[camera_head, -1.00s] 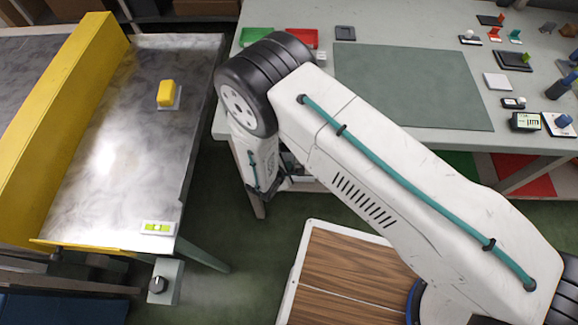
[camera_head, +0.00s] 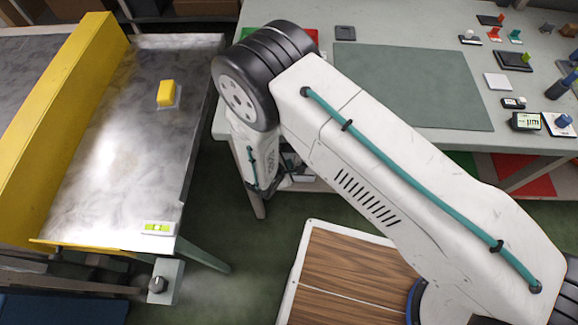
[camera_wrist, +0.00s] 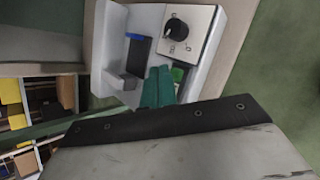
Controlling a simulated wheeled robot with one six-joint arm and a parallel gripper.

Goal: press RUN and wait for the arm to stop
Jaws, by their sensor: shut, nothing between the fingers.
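In the wrist view a pale control panel (camera_wrist: 201,38) carries a black rotary knob (camera_wrist: 176,28) with small lettering too blurred to read. A green button (camera_wrist: 178,74) sits lower on the panel, partly hidden by my gripper. My gripper (camera_wrist: 159,84) shows as two teal fingers closed together, empty, with their tips close beside the green button. I cannot tell whether they touch it. No RUN label is legible. In the head view my arm hides the gripper and this panel.
A blue-topped dark block (camera_wrist: 137,52) stands in the pale housing left of the fingers. In the head view a marbled table (camera_head: 125,130) with a yellow wall (camera_head: 62,120) is at left, and a workbench (camera_head: 405,35) with a green mat (camera_head: 410,85) is at right.

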